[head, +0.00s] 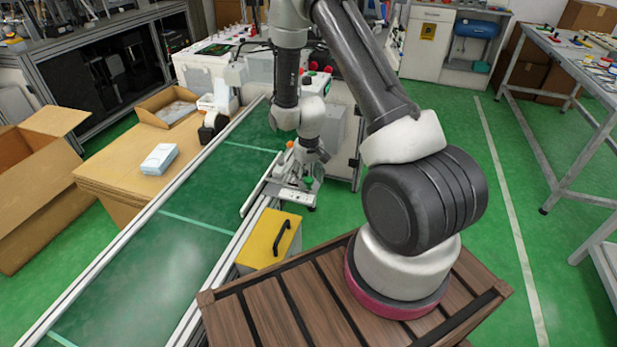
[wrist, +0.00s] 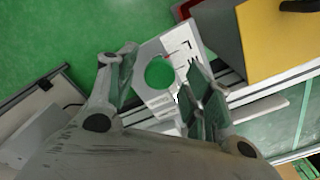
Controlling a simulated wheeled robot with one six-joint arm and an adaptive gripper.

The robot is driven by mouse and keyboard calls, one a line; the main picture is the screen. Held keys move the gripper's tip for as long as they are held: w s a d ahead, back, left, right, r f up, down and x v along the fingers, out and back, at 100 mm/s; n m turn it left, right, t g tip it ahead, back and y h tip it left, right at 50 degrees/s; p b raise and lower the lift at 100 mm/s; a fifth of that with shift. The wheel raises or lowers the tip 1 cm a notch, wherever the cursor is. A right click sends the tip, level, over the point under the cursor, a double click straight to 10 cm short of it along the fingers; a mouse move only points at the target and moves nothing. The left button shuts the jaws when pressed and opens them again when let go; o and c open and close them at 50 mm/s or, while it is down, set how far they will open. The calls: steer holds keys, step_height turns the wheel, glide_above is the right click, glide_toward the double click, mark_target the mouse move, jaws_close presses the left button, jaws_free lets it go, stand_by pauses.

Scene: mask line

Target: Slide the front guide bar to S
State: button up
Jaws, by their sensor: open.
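The front guide bar (head: 254,199) is a short pale metal bar along the near right edge of the green conveyor; in the wrist view, a pale bar (wrist: 259,111) lies beside the belt. A light metal plate (head: 297,195) with dark markings adjoins the conveyor frame; it also shows in the wrist view (wrist: 180,47). A round green spot (wrist: 160,72) lies on this plate; I cannot tell if it is a knob or a hole. My gripper (head: 309,172) is open above the plate, its fingers (wrist: 164,72) on either side of the green spot. Contact is unclear.
A yellow-topped box (head: 264,240) with a black handle stands close to the plate and conveyor. The conveyor belt (head: 165,250) runs along the left. A pale blue pack (head: 159,158) lies on a cardboard box beyond it.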

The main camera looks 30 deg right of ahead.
mark_target(293, 185)
jaws_close()
steer(key=shift+w+a, duration=1.85)
steer(key=shift+w, duration=0.1)
jaws_free()
steer(key=shift+a, duration=0.1)
steer(key=shift+r, duration=0.1)
step_height(293, 185, up, 12)
